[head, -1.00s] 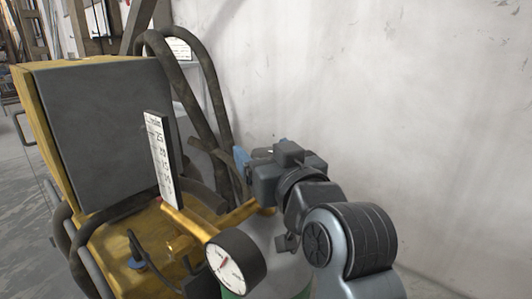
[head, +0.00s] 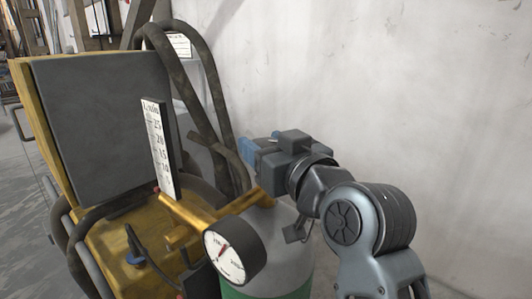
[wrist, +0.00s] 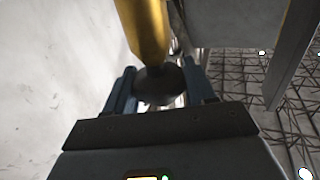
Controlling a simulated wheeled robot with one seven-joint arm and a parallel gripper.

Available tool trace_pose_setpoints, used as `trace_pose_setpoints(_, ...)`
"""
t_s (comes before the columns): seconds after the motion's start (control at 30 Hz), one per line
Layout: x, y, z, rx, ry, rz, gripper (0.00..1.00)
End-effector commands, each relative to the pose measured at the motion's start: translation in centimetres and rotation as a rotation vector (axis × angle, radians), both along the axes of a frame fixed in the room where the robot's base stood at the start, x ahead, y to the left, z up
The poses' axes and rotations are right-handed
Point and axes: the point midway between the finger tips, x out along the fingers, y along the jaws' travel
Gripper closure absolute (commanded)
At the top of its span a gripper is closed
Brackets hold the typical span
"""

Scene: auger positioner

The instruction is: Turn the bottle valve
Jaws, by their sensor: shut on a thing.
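The bottle valve (wrist: 160,86) shows in the wrist view as a dark round knob at the end of a brass fitting (wrist: 143,28). My gripper (wrist: 158,75) has its blue fingers on both sides of the knob and is shut on it. In the head view my gripper (head: 250,153) is above and behind the brass pipe (head: 200,214), near the top of the pale bottle (head: 280,235) with a green lower band. The knob is hidden there behind my gripper. A round white gauge (head: 231,252) sits in front of the bottle; its fine markings are unclear.
A yellow machine with a dark grey panel (head: 100,120) stands on the left. A white flow scale (head: 158,150) stands upright on it. Thick dark hoses (head: 205,80) arch behind. A pale wall (head: 400,90) fills the right, with free room before it.

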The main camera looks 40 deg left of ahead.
Motion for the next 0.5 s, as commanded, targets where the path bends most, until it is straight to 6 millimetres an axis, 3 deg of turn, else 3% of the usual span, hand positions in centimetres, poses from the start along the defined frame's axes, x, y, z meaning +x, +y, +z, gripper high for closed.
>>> trace_pose_setpoints(0.37, 0.02, -0.15, 1.08, 0.015, -0.015, 0.024, 0.76)
trace_pose_setpoints(0.4, 0.03, -0.15, 1.10, 0.016, -0.016, 0.024, 0.44)
trace_pose_setpoints(0.5, 0.00, -0.14, 1.15, 0.016, -0.016, 0.024, 0.35)
